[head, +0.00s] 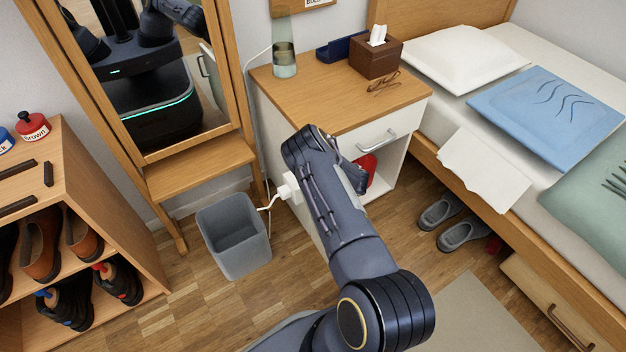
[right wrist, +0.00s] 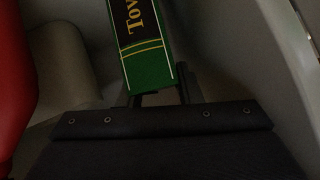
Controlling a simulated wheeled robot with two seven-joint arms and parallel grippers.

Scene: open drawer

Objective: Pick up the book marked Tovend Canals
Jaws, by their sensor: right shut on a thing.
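The book marked Tovend Canals (right wrist: 146,58) shows in the right wrist view as a green and black spine with gold bands. Only the letters "Tov" are readable; the rest runs out of the top of the picture. My right gripper (right wrist: 160,97) is shut on the near end of this book, with a dark finger at each side. In the head view my right arm reaches to the front of the nightstand (head: 350,98), and its own links hide the gripper and the book. My left gripper is not in view.
A red thing (head: 367,172) sits in the nightstand's open compartment, under a closed drawer (head: 378,142); red also fills the left edge of the wrist view (right wrist: 14,75). A grey bin (head: 235,240) stands left of my arm. The bed (head: 470,175) is on the right.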

